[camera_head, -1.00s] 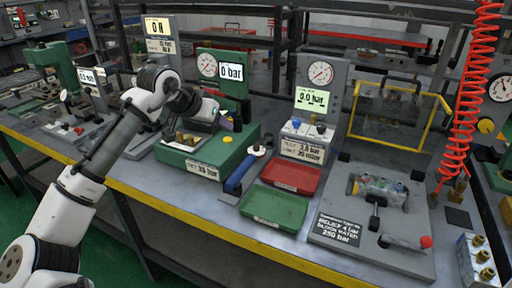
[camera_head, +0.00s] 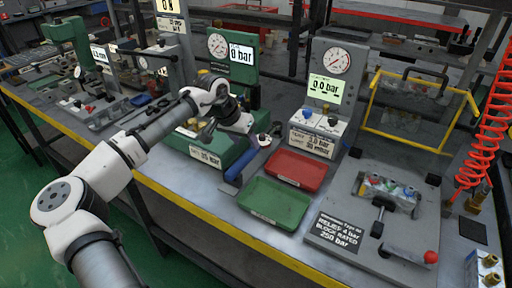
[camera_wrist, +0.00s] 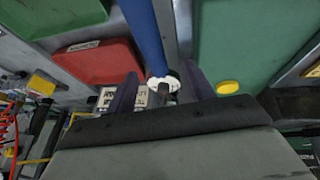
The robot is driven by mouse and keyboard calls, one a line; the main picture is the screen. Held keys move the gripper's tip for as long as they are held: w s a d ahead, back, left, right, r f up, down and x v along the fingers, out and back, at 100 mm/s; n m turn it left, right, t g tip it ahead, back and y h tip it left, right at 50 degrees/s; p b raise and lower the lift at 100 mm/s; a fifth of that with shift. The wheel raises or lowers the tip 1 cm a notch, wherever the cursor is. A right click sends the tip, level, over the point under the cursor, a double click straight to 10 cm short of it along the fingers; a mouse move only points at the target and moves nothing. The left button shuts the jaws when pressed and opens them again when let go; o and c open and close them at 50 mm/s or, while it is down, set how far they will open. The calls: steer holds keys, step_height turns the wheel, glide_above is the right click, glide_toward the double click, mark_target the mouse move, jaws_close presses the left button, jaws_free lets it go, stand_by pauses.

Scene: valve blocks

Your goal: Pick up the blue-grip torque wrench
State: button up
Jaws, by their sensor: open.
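The blue-grip torque wrench (camera_head: 241,166) lies on the bench between the green test stand and the trays. In the wrist view its blue grip (camera_wrist: 146,36) runs from the top edge down to a whitish ringed part with a dark end. My gripper (camera_head: 266,134) is at the wrench's far end in the head view. In the wrist view the two dark fingers of my gripper (camera_wrist: 162,84) are apart, one on each side of the ringed part. Whether they touch it cannot be told.
A green tray (camera_head: 275,204) and a red tray (camera_head: 296,170) lie right of the wrench. The green test stand (camera_head: 206,150) is close on the left. A gauge unit (camera_head: 317,137) stands behind the red tray. The yellow bench edge (camera_head: 190,197) runs in front.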

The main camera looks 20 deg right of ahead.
mark_target(252, 149)
steer(key=x, duration=0.2)
steer(key=p+x, duration=0.1)
steer(key=x, duration=0.2)
steer(key=shift+s+d, duration=0.1)
steer(key=shift+d, duration=0.3)
steer(key=shift+d+f+p, duration=0.25)
steer(key=shift+f+p, duration=0.05)
steer(key=shift+f, duration=0.25)
jaws_close()
